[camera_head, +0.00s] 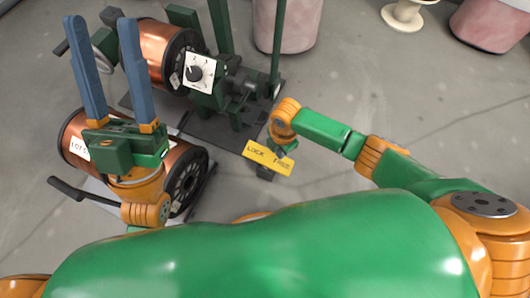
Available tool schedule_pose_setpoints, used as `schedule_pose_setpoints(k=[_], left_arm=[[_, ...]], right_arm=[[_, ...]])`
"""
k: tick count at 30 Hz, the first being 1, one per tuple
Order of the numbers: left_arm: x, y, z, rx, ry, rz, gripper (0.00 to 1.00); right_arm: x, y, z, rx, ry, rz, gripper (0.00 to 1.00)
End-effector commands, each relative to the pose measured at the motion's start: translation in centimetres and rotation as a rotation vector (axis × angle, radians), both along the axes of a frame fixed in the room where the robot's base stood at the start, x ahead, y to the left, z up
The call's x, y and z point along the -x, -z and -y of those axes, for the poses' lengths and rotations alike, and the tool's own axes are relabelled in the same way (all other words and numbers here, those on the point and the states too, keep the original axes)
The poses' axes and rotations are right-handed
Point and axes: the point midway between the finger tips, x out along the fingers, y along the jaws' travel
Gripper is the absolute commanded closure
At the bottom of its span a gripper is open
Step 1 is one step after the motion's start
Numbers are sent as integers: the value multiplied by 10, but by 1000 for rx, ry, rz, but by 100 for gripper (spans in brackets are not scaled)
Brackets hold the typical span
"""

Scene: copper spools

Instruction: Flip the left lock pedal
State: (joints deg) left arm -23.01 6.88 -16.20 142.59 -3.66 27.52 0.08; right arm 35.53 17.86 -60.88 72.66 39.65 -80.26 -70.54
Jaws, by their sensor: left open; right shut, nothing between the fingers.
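A yellow plate (268,157) reading "LOCK" and "FREE" lies at the front of the dark machine base. A small dark block (265,173), perhaps a pedal, sticks out just below it; which way it is flipped I cannot tell. My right gripper (281,149) hangs under its orange wrist at the plate's upper edge. It is shut and mostly hidden by the wrist; contact is unclear. My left gripper (101,22) is open and empty, its two blue fingers pointing up the picture, above the lower spool and left of the upper spool.
A copper spool (160,50) sits on the green machine frame (221,28) beside a white dial (199,73). Another copper spool (184,166) is below it, with a dark lever (68,189) at its left. Pink drums (287,25) stand behind. Grey floor is open at right.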

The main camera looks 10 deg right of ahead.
Motion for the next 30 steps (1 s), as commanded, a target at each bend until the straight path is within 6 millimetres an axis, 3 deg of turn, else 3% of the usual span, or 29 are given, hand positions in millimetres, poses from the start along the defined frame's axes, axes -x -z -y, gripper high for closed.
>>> schedule_pose_setpoints(k=[15, 30], left_arm=[[-46, 39, 4, -75, -30, -304, 50], [-76, 88, 3, -145, -56, -601, 50]], right_arm=[[0, -8, 0, 0, 0, 0, 100], [0, -16, 0, 0, 0, 0, 100]])
